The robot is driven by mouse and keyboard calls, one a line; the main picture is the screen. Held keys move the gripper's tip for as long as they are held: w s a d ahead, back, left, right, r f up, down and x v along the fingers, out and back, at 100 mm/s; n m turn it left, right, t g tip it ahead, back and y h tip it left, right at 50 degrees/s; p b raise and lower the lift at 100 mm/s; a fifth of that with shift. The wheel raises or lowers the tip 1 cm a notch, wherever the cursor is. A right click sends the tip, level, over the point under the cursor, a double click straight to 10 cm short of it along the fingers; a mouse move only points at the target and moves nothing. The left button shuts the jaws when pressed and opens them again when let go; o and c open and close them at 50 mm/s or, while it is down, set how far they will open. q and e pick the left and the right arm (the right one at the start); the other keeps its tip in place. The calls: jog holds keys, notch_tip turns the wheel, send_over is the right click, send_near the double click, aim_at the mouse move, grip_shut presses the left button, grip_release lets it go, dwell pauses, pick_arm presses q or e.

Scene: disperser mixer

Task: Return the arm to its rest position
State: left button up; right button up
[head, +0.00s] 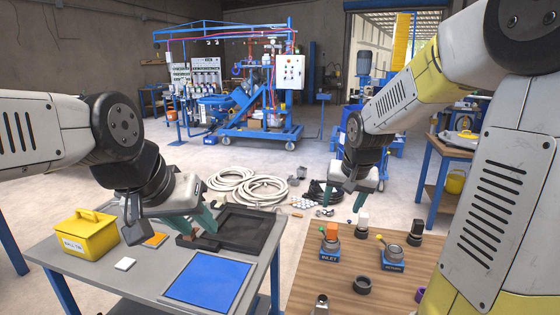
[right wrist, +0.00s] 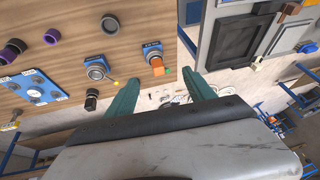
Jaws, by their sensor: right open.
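My right arm comes in from the upper right in the head view. Its gripper (head: 346,205) hangs above the far left edge of the wooden-topped table (head: 318,285), fingers pointing down. In the right wrist view its two teal fingers (right wrist: 161,78) are apart with nothing between them. My left gripper (head: 198,228) is over the grey table (head: 140,285), by the near left side of a black tray (head: 245,228). Its teal fingers point down, partly hidden by the wrist, so its opening is unclear.
The grey table holds a yellow bin (head: 88,236) and a blue mat (head: 208,282). Hoses (head: 262,191) lie on the floor beyond.

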jog(key=s+a+r+n, duration=0.1)
jog(key=s+r, duration=0.2)
jog(key=s, duration=0.7)
jog(key=s+a+r+n+t+y, duration=0.1)
jog(key=s+r, duration=0.3)
jog(key=s, duration=0.5)
jog(key=shift+s+a+r+n+y, duration=0.3)
jog(key=shift+s+a+n, duration=0.1)
jog(key=shift+a+n, duration=0.1)
